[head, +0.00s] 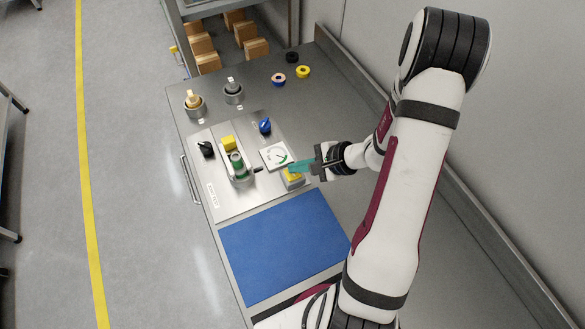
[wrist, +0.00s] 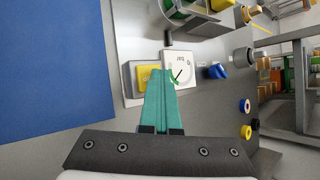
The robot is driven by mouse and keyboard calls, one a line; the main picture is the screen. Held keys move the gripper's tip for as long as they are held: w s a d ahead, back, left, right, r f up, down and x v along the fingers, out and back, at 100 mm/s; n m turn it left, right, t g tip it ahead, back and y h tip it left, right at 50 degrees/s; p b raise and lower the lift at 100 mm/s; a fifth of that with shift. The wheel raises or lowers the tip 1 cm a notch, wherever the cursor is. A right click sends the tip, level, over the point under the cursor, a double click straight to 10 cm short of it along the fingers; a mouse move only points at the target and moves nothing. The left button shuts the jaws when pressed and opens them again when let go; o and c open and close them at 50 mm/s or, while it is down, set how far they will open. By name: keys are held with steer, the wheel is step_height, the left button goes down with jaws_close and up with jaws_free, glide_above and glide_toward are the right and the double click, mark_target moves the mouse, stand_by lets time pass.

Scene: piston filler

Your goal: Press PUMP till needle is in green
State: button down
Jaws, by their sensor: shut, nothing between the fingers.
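A yellow push button (head: 292,174) sits on a grey box at the right side of the panel. It also shows in the wrist view (wrist: 145,77), partly hidden by my fingers; its label is unreadable. Beside it is a white square gauge (head: 272,153) with a green arc and a dark needle. The gauge also shows in the wrist view (wrist: 184,64). The needle points toward the green side, but I cannot tell whether it is inside the arc. My gripper (head: 293,166) has teal fingers, shut and empty, with the tips at the button; I cannot tell if they touch it.
A green-and-grey filler part (head: 237,162), a yellow block (head: 228,143), a black knob (head: 206,149) and a blue knob (head: 265,126) stand on the panel. A blue mat (head: 283,243) lies in front. Rings (head: 303,72) and two cups (head: 233,94) are farther back.

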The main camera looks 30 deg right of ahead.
steer(key=shift+r, duration=1.25)
steer(key=shift+r, duration=0.1)
steer(key=shift+r, duration=2.4)
